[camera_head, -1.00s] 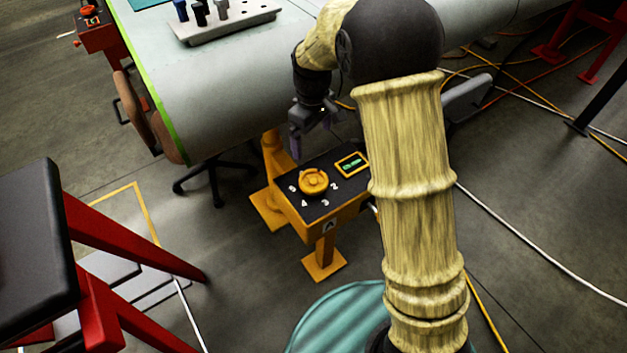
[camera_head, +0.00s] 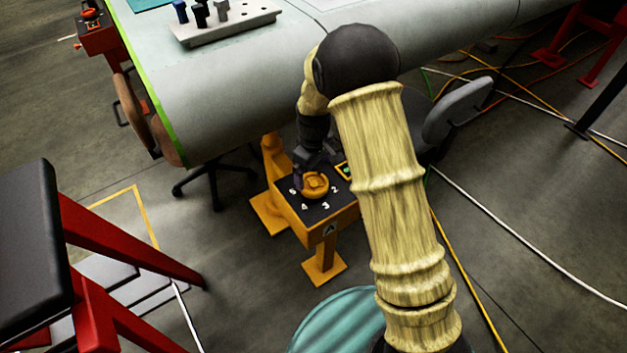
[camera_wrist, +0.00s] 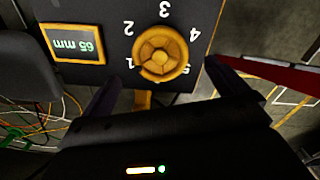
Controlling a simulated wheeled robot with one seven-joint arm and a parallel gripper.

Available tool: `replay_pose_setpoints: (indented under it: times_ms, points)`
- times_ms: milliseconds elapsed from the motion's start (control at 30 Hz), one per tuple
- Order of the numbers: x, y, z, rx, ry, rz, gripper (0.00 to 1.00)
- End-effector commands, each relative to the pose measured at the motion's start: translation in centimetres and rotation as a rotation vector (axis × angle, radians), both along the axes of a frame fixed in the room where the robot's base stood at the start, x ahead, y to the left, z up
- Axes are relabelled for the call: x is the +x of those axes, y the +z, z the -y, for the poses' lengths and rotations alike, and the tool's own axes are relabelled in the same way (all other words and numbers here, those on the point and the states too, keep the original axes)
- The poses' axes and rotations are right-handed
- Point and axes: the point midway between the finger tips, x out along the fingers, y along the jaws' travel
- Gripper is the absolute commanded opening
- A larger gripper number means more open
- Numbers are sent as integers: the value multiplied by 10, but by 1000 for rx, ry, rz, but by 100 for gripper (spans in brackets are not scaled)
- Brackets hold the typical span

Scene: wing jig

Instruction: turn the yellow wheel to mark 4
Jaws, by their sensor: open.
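The yellow wheel (camera_head: 315,185) sits on the dark top of a yellow pedestal box (camera_head: 322,212), with white numbers around its rim. In the wrist view the wheel (camera_wrist: 160,53) shows a round hub with spokes, and the marks 1 to 5 run around it. A small display (camera_wrist: 73,44) beside it reads 65 mm. My gripper (camera_head: 315,165) is open just above the far side of the wheel. In the wrist view its two fingers (camera_wrist: 165,85) are spread on either side of the wheel's near edge, apart from it. I cannot tell which mark the wheel points to.
A large pale wing section (camera_head: 230,90) spans the back, with a tool block (camera_head: 225,24) on it. A red-legged stool (camera_head: 110,240) stands at left. A grey chair (camera_head: 455,110) is behind my arm. Cables lie on the floor at right.

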Motion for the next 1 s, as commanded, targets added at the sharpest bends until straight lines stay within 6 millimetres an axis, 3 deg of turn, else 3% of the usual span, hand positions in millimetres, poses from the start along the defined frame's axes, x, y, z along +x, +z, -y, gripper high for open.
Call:
replay_pose_setpoints:
  times_ms: [100, 300, 667, 900, 1000]
  points:
    - [-1, -23, 0, -2, 0, -4, 99]
    - [0, -47, 0, 0, 0, -1, 99]
    - [0, -52, 1, 0, -2, 0, 99]
    - [0, -52, 1, -1, -1, 1, 54]
    - [0, -52, 0, -1, -2, 1, 54]
